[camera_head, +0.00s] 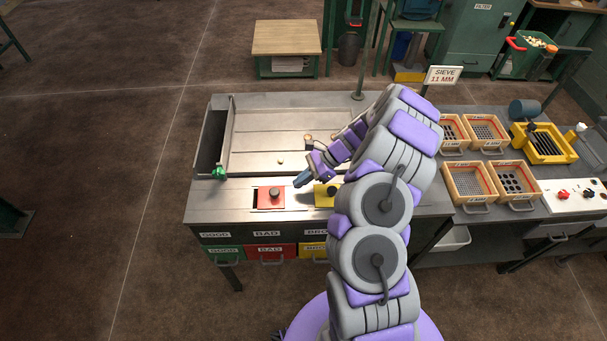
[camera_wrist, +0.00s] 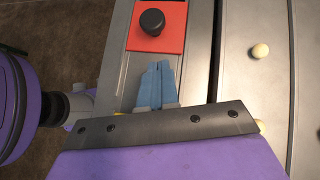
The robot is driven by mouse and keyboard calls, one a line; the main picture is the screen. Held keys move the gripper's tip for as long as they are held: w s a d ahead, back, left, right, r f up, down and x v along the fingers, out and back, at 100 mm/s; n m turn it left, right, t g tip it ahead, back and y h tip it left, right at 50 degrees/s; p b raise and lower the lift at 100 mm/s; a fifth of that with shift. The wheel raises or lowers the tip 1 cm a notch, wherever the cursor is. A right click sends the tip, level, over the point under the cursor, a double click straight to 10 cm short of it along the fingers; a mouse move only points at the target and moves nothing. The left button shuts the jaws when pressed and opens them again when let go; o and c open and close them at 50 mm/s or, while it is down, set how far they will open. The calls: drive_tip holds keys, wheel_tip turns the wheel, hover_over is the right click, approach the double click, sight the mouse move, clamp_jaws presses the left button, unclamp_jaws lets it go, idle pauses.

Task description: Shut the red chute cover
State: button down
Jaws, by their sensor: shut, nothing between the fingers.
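The red chute cover (camera_head: 270,197) is a flat plate with a black knob (camera_head: 274,191), set in the front strip of the metal table. A narrow dark gap shows along its left side in the head view. In the wrist view the red cover (camera_wrist: 170,38) lies just beyond my fingertips, with its knob (camera_wrist: 152,22) upright. My gripper (camera_head: 299,183) is just right of the red cover, between it and the yellow cover. Its blue fingers (camera_wrist: 157,66) are shut with nothing between them. They appear apart from the cover; their height above the table is hard to judge.
The yellow cover (camera_head: 325,194) is right of my gripper, partly behind my arm. A green piece (camera_head: 219,173) sits at the left. The sorting tray (camera_head: 265,140) behind holds a few pale balls. Labelled drawers (camera_head: 269,252) are below. Sieves (camera_head: 470,180) stand at right.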

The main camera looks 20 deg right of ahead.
sight(274, 190)
drive_tip(key=shift+d+f, duration=0.1)
drive_tip(key=shift+f, duration=0.3)
drive_tip(key=a, duration=0.6)
drive_tip(key=shift+w+a+r+b, duration=0.1)
drive_tip(key=shift+a+r+b, duration=0.1)
drive_tip(key=shift+b, duration=0.15)
drive_tip(key=shift+w+d+p, duration=0.2)
drive_tip(key=shift+d+p, duration=0.1)
drive_tip(key=shift+d, duration=0.85)
drive_tip(key=a, duration=0.2)
drive_tip(key=shift+w+a, duration=0.25)
drive_tip(key=shift+a, duration=0.05)
drive_tip(key=shift+s+a, duration=0.15)
drive_tip(key=shift+a, duration=0.15)
drive_tip(key=shift+d+p, duration=0.5)
drive_tip(key=shift+d, duration=0.2)
drive_tip(key=shift+d+p, duration=0.55)
drive_tip(key=shift+d, duration=0.7)
drive_tip(key=p+v, duration=0.1)
drive_tip(key=v, duration=0.9)
